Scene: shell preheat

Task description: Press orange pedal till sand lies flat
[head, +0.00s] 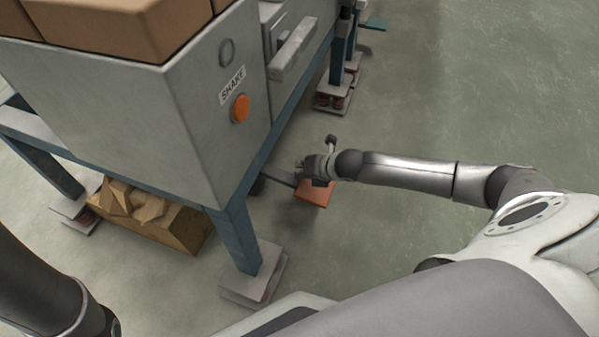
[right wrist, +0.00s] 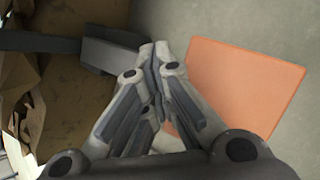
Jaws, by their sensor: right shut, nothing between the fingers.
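The orange pedal (head: 314,196) is a flat plate low beside the grey machine, partly covered by my right gripper in the head view. In the right wrist view the pedal (right wrist: 245,85) lies to the right of the fingers. My right gripper (head: 304,167) is shut and empty. Its fingertips (right wrist: 155,52) are over the dark pedal arm's end, left of the plate; I cannot tell whether they touch. The sand surface cannot be made out. My left gripper is out of view.
The grey machine (head: 120,110) carries a round orange button (head: 240,108) marked SHAKE. Its blue leg (head: 236,238) stands on a padded foot near the pedal. An open brown box (head: 165,220) with torn pieces sits beneath. Floor (head: 470,90) to the right is clear.

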